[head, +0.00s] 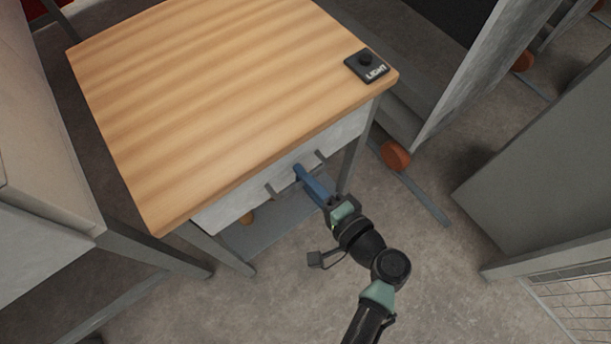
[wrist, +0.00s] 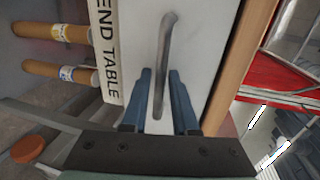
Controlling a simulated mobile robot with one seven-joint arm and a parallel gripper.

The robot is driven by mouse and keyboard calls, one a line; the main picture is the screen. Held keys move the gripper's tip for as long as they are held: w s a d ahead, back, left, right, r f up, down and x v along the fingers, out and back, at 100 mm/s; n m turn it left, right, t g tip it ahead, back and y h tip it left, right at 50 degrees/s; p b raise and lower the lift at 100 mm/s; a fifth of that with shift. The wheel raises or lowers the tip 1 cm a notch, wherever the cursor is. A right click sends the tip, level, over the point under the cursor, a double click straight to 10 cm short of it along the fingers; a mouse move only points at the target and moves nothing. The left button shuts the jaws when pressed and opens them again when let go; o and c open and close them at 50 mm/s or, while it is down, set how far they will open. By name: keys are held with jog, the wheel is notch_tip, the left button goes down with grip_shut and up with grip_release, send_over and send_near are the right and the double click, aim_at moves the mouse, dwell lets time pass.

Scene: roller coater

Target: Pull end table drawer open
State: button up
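The end table has a striped wooden top (head: 225,95) and a pale drawer front (head: 235,200) below it, which looks closed in the head view. The drawer front fills the middle of the wrist view (wrist: 195,50). A thin grey bar handle (wrist: 163,60) is on it, and its ends show in the head view (head: 318,156). My gripper (head: 299,172) has blue fingers and is at the handle. In the wrist view the fingers (wrist: 160,85) are apart, one on each side of the handle, with gaps between.
A black LIGHT switch box (head: 367,66) sits on the tabletop corner. An END TABLE label (wrist: 106,50) is beside the drawer front. Grey cabinets stand to the left (head: 45,210) and right (head: 550,170). Bare floor (head: 440,270) lies in front of the table, around my arm.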

grip_shut()
dwell(1.4)
